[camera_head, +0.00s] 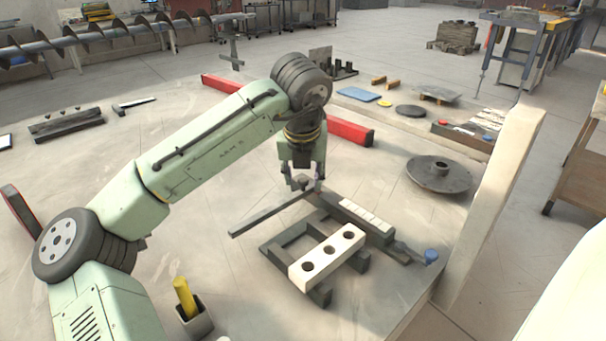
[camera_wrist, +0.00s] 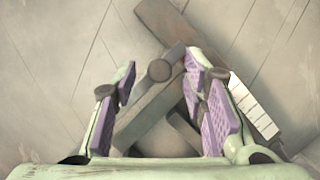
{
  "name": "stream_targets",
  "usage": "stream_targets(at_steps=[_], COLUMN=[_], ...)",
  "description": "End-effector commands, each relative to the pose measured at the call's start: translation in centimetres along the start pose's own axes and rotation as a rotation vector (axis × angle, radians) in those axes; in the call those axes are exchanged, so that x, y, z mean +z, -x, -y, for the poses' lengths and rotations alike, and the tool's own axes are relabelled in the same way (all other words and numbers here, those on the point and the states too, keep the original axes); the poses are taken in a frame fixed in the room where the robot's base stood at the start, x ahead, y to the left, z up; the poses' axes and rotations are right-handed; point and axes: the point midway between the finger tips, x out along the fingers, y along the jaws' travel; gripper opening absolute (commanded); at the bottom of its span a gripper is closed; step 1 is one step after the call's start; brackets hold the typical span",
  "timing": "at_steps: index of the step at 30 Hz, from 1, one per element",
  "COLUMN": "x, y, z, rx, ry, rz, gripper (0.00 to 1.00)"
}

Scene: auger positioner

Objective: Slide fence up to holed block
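The holed block (camera_head: 335,245) is a pale bar with three dark round holes, lying on a dark open frame (camera_head: 272,252). The fence seems to be the long dark bar (camera_head: 262,217) to its upper left, with a visible gap between them. In the wrist view the dark bar (camera_wrist: 140,125) runs diagonally, with a round knob (camera_wrist: 160,70) near its far end. My gripper (camera_head: 305,187) is over that end of the bar. In the wrist view its purple-padded fingers (camera_wrist: 158,82) are apart, with the knob between them in the picture. Contact cannot be told. The block is not recognisable there.
A dark rail with a white scale (camera_head: 364,215) runs beside the frame, with a blue knob (camera_head: 431,256) at its near end. A red beam (camera_head: 348,130) lies behind my gripper. A round dark flange (camera_head: 439,174) is to the right. A pale upright panel (camera_head: 490,210) stands at the right edge.

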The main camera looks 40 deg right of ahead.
Motion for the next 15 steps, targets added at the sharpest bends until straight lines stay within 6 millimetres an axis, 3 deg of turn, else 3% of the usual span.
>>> stream_targets(at_steps=[6,15], x=[0.01,0.01], y=[0.0,0.02], z=[0.0,0.0], rx=[0.0,0.0], ry=[0.0,0.0], rz=[0.0,0.0], gripper=[0.39,0.19])
